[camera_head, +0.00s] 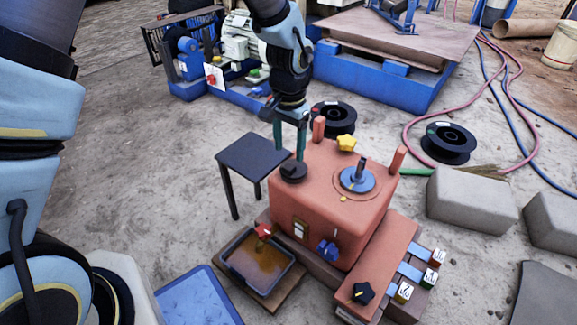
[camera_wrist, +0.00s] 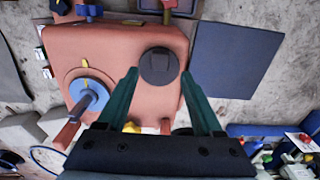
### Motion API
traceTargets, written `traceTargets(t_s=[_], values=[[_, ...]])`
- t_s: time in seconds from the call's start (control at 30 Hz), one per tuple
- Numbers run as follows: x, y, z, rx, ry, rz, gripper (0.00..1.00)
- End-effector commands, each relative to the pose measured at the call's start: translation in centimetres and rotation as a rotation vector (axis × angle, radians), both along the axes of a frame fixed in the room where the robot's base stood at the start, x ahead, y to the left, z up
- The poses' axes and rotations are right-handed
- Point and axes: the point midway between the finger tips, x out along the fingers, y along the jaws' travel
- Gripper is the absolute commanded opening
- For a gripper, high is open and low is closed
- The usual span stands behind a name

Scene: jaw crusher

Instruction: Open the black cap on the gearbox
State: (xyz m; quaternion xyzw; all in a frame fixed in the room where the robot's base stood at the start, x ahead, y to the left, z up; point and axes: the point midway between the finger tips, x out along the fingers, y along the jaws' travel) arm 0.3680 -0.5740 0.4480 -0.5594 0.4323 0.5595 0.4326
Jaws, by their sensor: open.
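The gearbox (camera_head: 310,215) is a salmon-red box in the middle of the head view; its top also fills the left of the wrist view (camera_wrist: 120,50). The black cap (camera_head: 292,172) is a round disc on its top at the left corner. In the wrist view the cap (camera_wrist: 159,66) lies flat just beyond my fingertips, a little toward the left finger. My gripper (camera_head: 290,135) is above the cap, pointing down, with its green fingers apart. In the wrist view my gripper (camera_wrist: 158,75) is open and empty, with no visible contact with the cap.
A dark small table (camera_head: 252,155) stands left of the gearbox. The gearbox top bears a yellow knob (camera_head: 347,144), a blue disc with a lever (camera_head: 357,180) and upright red posts. A tray of brown liquid (camera_head: 258,263) lies in front. Stone blocks (camera_head: 470,200) stand at right.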

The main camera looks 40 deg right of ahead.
Motion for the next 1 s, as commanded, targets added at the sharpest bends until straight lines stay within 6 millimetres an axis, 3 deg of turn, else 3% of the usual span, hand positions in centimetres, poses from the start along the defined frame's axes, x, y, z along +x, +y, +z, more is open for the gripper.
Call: traceTargets(t_s=[0.1, 0.3, 0.7, 1.0], values=[[0.0, 0.0, -2.6, 0.002, 0.001, 0.0, 0.68], [0.0, 0.0, -4.8, 0.0, 0.001, 0.002, 0.68], [0.0, 0.0, -5.4, 0.0, 0.0, 0.002, 0.68], [0.0, 0.0, -5.4, 0.0, 0.0, 0.002, 0.35]])
